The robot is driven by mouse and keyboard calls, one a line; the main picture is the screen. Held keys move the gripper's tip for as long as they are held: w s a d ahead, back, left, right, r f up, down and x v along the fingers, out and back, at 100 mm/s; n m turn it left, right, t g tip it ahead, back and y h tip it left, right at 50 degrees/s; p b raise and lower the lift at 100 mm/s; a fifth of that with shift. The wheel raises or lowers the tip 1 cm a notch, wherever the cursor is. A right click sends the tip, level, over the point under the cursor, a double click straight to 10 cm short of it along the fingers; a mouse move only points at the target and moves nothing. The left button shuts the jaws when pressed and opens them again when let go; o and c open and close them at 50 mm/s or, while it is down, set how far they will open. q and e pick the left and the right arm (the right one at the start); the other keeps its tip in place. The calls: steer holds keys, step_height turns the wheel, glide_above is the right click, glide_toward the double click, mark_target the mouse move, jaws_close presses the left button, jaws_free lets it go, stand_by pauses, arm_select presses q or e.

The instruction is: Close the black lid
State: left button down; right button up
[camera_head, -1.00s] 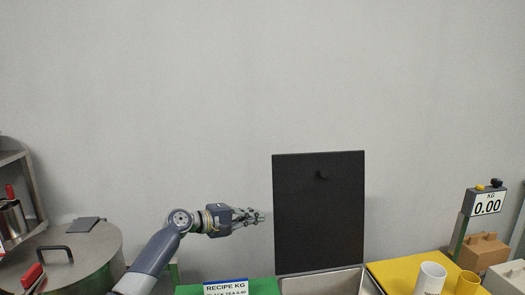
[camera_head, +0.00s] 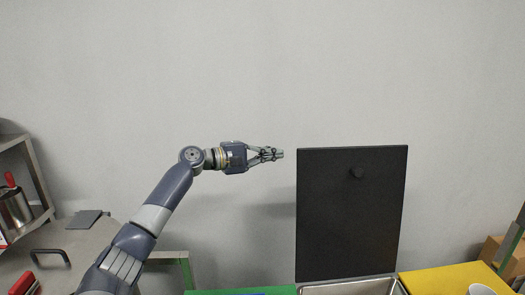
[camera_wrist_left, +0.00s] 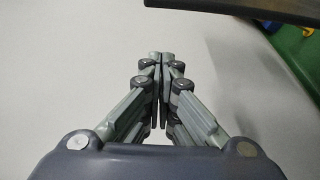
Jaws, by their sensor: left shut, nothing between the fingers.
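The black lid (camera_head: 350,225) stands upright, open, at the back edge of a metal bin (camera_head: 350,288). A small black knob (camera_head: 357,173) sits near the top of its face. My left gripper (camera_head: 281,154) is shut and empty. In the head view it is left of the lid, near the height of its top edge, with a gap between them. In the left wrist view the closed fingers (camera_wrist_left: 162,62) point forward, and a dark edge, likely the lid (camera_wrist_left: 230,10), crosses the top right. My right gripper is not in view.
A green surface (camera_head: 240,292) lies left of the bin and a yellow one (camera_head: 440,281) right of it. A white cup (camera_head: 481,290) stands at the lower right. The wall behind is bare.

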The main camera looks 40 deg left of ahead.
arm_select(q)
steer(key=d+p, duration=0.1)
steer(key=w+d+p, duration=0.1)
steer(key=d, duration=0.1)
steer(key=d+p, duration=0.1)
steer(key=shift+w+d+r, duration=0.25)
steer(key=shift+w+d, duration=0.05)
steer(key=shift+w, duration=0.1)
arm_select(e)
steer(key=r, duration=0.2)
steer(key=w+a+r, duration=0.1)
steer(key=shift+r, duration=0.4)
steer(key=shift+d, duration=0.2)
